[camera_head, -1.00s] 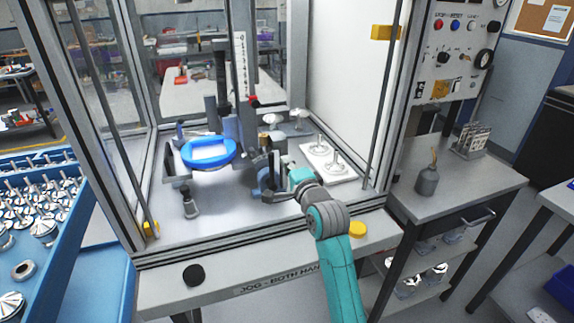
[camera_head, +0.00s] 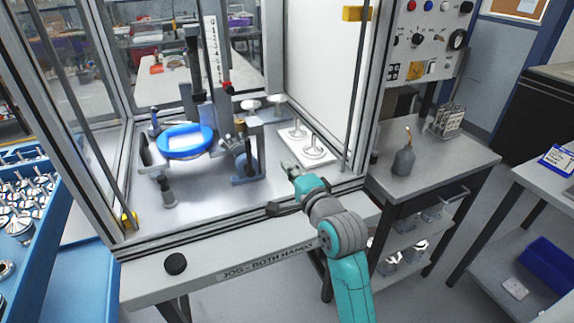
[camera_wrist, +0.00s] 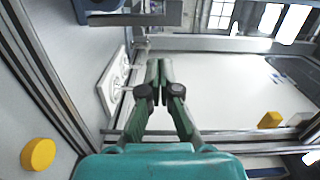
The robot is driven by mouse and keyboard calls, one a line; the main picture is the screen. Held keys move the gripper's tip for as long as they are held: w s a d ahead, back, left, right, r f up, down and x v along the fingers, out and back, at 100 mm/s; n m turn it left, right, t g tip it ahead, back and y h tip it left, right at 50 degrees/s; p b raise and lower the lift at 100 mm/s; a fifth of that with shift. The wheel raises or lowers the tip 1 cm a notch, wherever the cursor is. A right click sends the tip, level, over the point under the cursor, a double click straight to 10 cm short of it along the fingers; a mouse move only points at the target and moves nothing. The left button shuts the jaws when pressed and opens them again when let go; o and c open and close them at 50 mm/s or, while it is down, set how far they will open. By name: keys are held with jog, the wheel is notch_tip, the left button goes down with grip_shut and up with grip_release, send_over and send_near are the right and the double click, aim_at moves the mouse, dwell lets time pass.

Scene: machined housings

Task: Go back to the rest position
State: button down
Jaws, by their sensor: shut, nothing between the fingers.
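My gripper (camera_head: 290,168) is at the front right opening of the machine enclosure, at the end of my teal and grey arm. In the wrist view my gripper (camera_wrist: 159,68) has its dark green fingers together, with nothing between them. The fixture (camera_head: 245,165) with a blue ring (camera_head: 186,141) stands to the left of the gripper, apart from it. A white plate (camera_head: 296,143) with metal stemmed parts lies just behind the gripper; the plate also shows in the wrist view (camera_wrist: 108,85).
The enclosure's front sill (camera_head: 200,232) and right frame post (camera_head: 372,90) are close to my arm. A black button (camera_head: 175,264) sits on the front ledge; a yellow button (camera_wrist: 38,154) shows in the wrist view. A side bench (camera_head: 440,170) with an oil can (camera_head: 403,160) stands right.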

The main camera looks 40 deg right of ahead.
dwell(0.4)
jog(key=s+a+f+n+g+y, duration=0.1)
jog(key=s+a+f+n, duration=0.4)
jog(key=s+f, duration=0.4)
jog(key=s+a+f+n, duration=0.4)
jog(key=s+a+f, duration=0.3)
jog(key=s+f, duration=0.25)
jog(key=s+a+n+y, duration=0.1)
jog(key=s+a+n, duration=0.1)
jog(key=s, duration=0.6)
jog(key=s+a+f+n+g+y, duration=0.1)
jog(key=s+a+n, duration=0.1)
jog(key=s+n, duration=0.3)
jog(key=s+a+n+y, duration=0.1)
jog(key=s+a+n, duration=0.2)
jog(key=s, duration=0.8)
jog(key=shift+f+n+g, duration=0.15)
jog(key=shift+n+g, duration=0.25)
jog(key=shift+n, duration=0.1)
